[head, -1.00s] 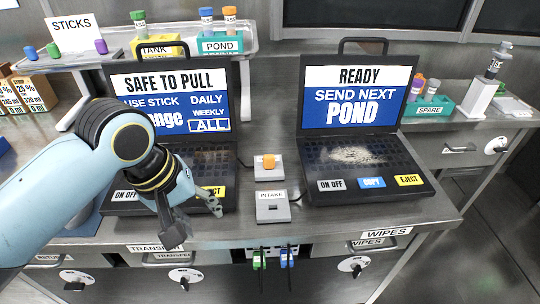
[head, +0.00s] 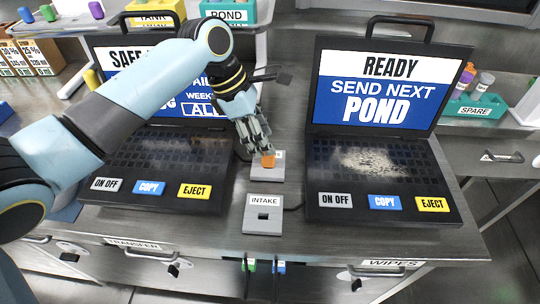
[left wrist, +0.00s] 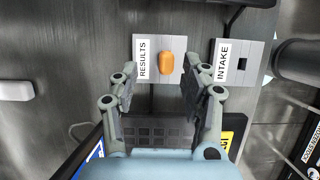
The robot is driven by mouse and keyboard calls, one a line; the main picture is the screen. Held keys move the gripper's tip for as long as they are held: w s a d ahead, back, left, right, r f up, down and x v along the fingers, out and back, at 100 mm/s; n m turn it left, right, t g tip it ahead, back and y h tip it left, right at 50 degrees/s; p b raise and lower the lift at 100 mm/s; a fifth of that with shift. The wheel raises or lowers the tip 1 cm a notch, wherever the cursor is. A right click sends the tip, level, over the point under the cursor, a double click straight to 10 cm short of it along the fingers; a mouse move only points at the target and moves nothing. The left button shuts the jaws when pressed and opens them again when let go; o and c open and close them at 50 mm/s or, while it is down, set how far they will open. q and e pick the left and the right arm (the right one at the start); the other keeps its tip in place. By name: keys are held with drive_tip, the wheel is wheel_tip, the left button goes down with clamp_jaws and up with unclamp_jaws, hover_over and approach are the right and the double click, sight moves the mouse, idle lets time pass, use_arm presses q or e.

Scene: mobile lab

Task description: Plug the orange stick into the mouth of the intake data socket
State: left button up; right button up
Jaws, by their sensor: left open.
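The orange stick (head: 268,160) stands in the grey results socket (head: 268,177) between the two laptops. In the left wrist view the orange stick (left wrist: 166,63) sits on the block labelled RESULTS (left wrist: 145,60). The intake data socket (head: 263,214) is a grey block with a dark, empty square mouth, nearer the front edge; it also shows in the left wrist view (left wrist: 224,66). My left gripper (head: 262,148) is just behind and above the orange stick. In the left wrist view its fingers (left wrist: 157,88) are open, with the stick beyond their tips. My right gripper is not in view.
The left laptop (head: 160,165) and right laptop (head: 365,170) flank the sockets; the right screen reads READY, SEND NEXT POND. The teal spare rack (head: 475,108) stands at the right. Green and blue sticks (head: 265,266) show under the front edge.

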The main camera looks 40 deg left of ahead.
sight(268, 162)
use_arm(q)
drive_tip(key=x, duration=0.3)
drive_tip(key=s+x, duration=0.1)
drive_tip(key=shift+w+f, duration=0.1)
drive_tip(key=shift+f, duration=0.35)
drive_tip(key=shift+w+d+f, duration=0.1)
drive_tip(key=shift+d+f, duration=0.05)
drive_tip(key=shift+f, duration=0.05)
drive_tip(key=c, duration=0.8)
clamp_jaws()
drive_tip(key=shift+r, duration=0.1)
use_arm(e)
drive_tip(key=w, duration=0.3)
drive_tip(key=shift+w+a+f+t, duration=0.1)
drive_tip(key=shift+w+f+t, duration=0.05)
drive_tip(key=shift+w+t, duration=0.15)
